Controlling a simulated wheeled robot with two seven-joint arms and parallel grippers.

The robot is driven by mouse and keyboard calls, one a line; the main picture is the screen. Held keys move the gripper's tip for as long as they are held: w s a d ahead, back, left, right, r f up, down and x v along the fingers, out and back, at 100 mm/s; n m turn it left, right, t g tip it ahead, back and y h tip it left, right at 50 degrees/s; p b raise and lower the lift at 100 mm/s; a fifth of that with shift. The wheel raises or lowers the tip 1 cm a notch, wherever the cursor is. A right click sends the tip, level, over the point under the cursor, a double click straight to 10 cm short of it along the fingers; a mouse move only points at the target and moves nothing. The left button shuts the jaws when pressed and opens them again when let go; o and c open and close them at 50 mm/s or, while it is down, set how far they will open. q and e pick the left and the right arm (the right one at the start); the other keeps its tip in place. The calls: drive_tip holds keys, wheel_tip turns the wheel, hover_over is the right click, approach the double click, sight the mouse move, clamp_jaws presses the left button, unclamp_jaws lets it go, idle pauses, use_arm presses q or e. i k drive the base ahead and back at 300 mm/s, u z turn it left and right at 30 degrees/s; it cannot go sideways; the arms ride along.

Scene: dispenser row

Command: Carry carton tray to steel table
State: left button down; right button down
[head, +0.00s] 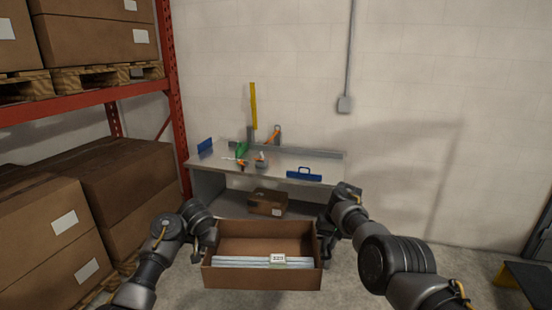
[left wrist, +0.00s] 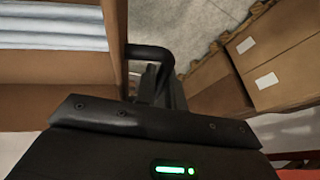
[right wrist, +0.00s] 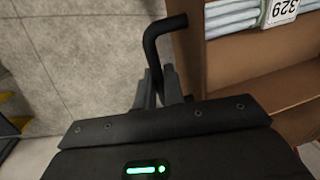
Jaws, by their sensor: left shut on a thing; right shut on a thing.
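The carton tray (head: 262,279) is an open brown box in front of me in the head view, with pale rolled or folded items and a label reading 329 inside. My left gripper (head: 208,243) is shut on a black handle (left wrist: 150,55) at the tray's left side. My right gripper (head: 328,238) is shut on a matching black handle (right wrist: 158,35) at its right side. The tray is held up off the floor and looks about level. The steel table (head: 328,163) stands beyond it against the wall, apart from the tray.
On the table are a blue toolbox-like object (head: 304,174), a green item (head: 241,149), orange tools and a blue bin (head: 205,145). A small carton (head: 267,203) sits underneath. A red rack (head: 171,95) with cartons is on the left.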

sight(296, 161)
drive_tip(key=i, duration=3.85)
drive_tip(key=z, duration=0.5)
